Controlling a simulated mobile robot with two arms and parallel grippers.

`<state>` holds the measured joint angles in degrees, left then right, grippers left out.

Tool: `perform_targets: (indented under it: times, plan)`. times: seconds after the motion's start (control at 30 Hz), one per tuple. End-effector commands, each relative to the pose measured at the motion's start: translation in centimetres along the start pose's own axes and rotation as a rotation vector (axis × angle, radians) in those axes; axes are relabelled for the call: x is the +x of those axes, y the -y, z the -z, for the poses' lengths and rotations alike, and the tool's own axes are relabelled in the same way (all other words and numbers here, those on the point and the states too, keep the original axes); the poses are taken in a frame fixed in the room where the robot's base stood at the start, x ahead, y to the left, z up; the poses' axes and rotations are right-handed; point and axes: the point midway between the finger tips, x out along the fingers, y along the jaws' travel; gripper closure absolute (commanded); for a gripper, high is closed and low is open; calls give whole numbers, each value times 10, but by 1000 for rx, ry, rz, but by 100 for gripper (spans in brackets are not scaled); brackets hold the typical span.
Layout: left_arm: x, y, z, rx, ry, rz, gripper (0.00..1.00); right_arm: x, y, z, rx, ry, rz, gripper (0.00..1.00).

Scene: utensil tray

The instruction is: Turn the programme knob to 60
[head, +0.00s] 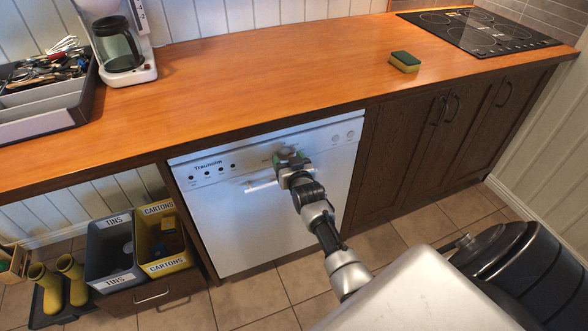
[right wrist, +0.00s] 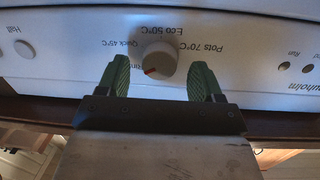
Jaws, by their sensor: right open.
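The programme knob (right wrist: 160,58) is a grey round dial on the white dishwasher panel, seen upside down in the right wrist view. Its red mark points toward the lower left of that view, near a label partly hidden by a finger. Labels around it read Quick 45°C, Eco 50°C and Pots 70°C; I see no readable 60. My right gripper (right wrist: 160,78) is open, its green fingers on either side of the knob; I cannot tell whether they touch it. In the head view my right gripper (head: 290,158) is at the dishwasher front (head: 250,225) and hides the knob. My left gripper is not in view.
A round button labelled Half (right wrist: 24,48) and small indicator lights (right wrist: 284,67) flank the knob. The wooden worktop (head: 260,85) overhangs above, with a sponge (head: 404,62) on it. Sorting bins (head: 110,250) stand left of the dishwasher; dark cabinets (head: 400,150) stand right.

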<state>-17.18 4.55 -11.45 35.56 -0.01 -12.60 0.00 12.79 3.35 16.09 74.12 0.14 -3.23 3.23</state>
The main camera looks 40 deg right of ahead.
Motion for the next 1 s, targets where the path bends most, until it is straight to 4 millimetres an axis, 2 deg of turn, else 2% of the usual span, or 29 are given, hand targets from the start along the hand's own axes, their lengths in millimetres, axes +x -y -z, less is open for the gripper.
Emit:
perform_targets:
  times: [0.3,0.5,0.67,1.0]
  plan:
    - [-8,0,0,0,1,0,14,-61,0,0,1,2,0,34]
    - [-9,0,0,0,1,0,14,-88,0,0,1,2,0,34]
    - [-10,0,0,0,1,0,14,-97,0,0,0,1,0,34]
    - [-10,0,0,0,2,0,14,-97,0,0,0,1,0,34]
